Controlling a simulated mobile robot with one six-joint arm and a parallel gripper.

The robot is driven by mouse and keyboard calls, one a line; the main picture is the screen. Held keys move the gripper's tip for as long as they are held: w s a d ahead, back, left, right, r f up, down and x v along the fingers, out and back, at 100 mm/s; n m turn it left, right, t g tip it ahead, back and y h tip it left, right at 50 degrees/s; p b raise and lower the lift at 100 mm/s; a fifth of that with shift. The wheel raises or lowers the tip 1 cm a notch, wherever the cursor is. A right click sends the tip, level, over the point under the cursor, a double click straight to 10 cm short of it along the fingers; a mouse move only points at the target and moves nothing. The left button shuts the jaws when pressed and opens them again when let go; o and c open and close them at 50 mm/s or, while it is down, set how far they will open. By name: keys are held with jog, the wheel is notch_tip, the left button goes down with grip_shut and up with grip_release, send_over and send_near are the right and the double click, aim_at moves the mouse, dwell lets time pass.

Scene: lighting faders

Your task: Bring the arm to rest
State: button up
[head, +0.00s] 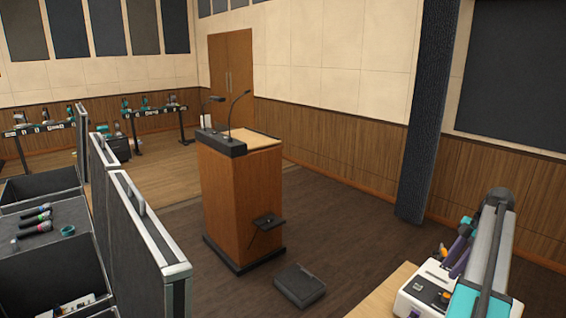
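My gripper does not show in the head view. A tall grey, black, teal and purple shape (490,245) rises at the lower right edge, cut off by the bottom of the picture. I cannot tell whether it is part of my arm. It overlaps a white box with small knobs (426,290) on a pale wooden surface (384,298).
A wooden lectern (240,195) with a gooseneck microphone stands mid-room, a dark box (299,284) on the floor before it. Open black cases (148,240) with microphones (36,228) fill the left. A dark column (427,120) stands right. Dark floor (340,220) lies clear between.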

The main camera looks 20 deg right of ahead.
jog(key=w+a+f+m+g+h, duration=0.1)
jog(key=w+a+f+m, duration=0.1)
jog(key=w+a+f, duration=0.6)
jog(key=w+a+f+m, duration=0.2)
jog(key=w+a+f, duration=0.15)
jog(key=a, duration=0.95)
jog(key=w+a+f+m+g+h, duration=0.1)
jog(key=w+a+f+m, duration=0.1)
jog(key=w+a+f, duration=0.6)
jog(key=s+a+f+m+h, duration=0.1)
jog(key=s+a+f+m, duration=0.2)
jog(key=a, duration=0.8)
jog(key=s+a+f+m, duration=0.1)
jog(key=s+a+f, duration=0.25)
jog(key=a, duration=0.65)
jog(key=s+a+f+m+h, duration=0.15)
jog(key=a+f, duration=0.35)
jog(key=a, duration=0.6)
jog(key=s+f+g+b, duration=0.5)
jog(key=s+f+b, duration=0.1)
jog(key=s+f, duration=1.8)
jog(key=shift+s+y, duration=0.35)
jog(key=shift+s, duration=0.7)
jog(key=shift+d, duration=0.1)
